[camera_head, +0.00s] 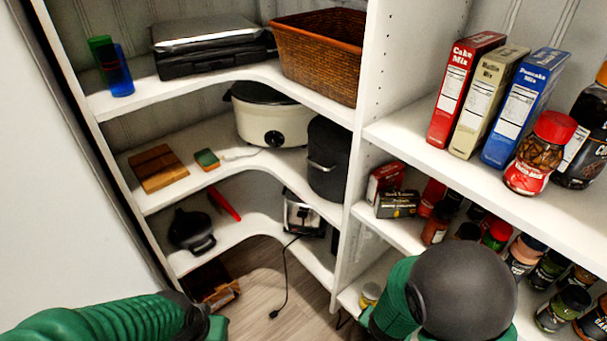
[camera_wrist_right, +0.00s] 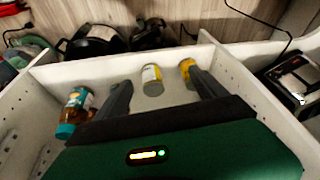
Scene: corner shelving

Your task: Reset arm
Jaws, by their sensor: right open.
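My right gripper (camera_wrist_right: 160,95) shows in the right wrist view with its two dark fingers spread apart. Nothing is between the fingers. A yellow-lidded jar (camera_wrist_right: 152,80) stands beyond the fingertips, and another yellow container (camera_wrist_right: 188,72) is partly behind the right finger. A bottle with a teal cap (camera_wrist_right: 75,112) is left of the left finger. In the head view, my green right arm with its dark round joint is at the lower right and hides its gripper. My left arm enters at the lower left; its gripper fingers cannot be made out.
White corner shelves hold a wicker basket (camera_head: 318,52), a slow cooker (camera_head: 268,115), a toaster (camera_head: 303,213) and a dark pan (camera_head: 191,232). Right shelves hold a red cake mix box (camera_head: 464,90), a blue pancake box (camera_head: 524,107) and several spice jars. Some wooden floor (camera_head: 262,285) is clear.

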